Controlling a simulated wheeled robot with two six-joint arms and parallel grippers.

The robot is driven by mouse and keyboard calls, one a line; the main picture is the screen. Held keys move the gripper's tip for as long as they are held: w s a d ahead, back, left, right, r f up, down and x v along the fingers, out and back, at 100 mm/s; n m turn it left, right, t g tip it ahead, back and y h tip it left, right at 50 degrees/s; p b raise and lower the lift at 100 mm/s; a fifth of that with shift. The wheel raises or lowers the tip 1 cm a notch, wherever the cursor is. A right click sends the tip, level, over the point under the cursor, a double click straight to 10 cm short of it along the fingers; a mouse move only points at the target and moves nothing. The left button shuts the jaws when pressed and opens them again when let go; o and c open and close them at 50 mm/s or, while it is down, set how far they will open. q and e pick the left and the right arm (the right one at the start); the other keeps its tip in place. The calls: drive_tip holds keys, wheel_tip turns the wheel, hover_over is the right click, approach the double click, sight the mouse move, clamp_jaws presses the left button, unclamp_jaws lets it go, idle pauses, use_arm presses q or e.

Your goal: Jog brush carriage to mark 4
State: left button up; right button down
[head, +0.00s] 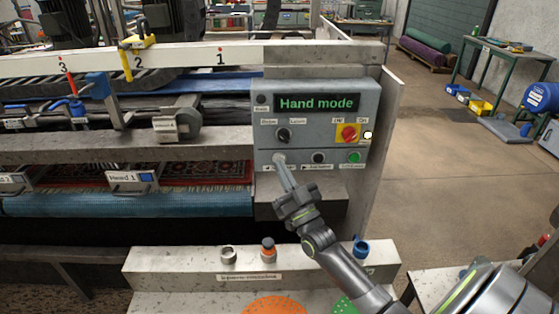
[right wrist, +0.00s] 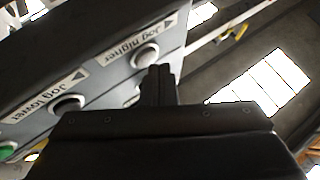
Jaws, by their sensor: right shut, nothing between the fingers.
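The grey control panel (head: 312,130) reads "Hand mode" in green. Its lower row has a left button (head: 280,158), a dark middle button (head: 318,157) and a green button (head: 354,156). My right gripper (head: 284,167) is shut and empty, its tip at the left button. In the right wrist view the shut fingers (right wrist: 160,72) are beside the "Jog higher" button (right wrist: 147,57); contact is unclear. The "Jog lower" button (right wrist: 68,103) is apart. A yellow pointer (head: 127,65) hangs just left of mark 2.
The panel also has a black selector knob (head: 283,134) and a red rotary switch (head: 348,133). A patterned rug (head: 190,172) lies in the machine. A lower console (head: 190,262) stands in front. Open floor (head: 440,130) lies to the right, with a green-framed table (head: 510,55) beyond.

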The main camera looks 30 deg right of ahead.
drive_tip(key=shift+w+d, duration=0.2)
drive_tip(key=shift+w, duration=0.1)
idle(0.7)
drive_tip(key=shift+s, duration=0.1)
idle(2.3)
drive_tip(key=shift+s+a, duration=0.4)
drive_tip(key=shift+s, duration=0.15)
drive_tip(key=s+a, duration=0.1)
drive_tip(key=s+p, duration=0.1)
drive_tip(key=s, duration=0.1)
drive_tip(key=s+a, duration=0.1)
drive_tip(key=shift+s+a, duration=0.15)
drive_tip(key=shift+a, duration=0.2)
drive_tip(key=shift+f, duration=0.1)
idle(1.0)
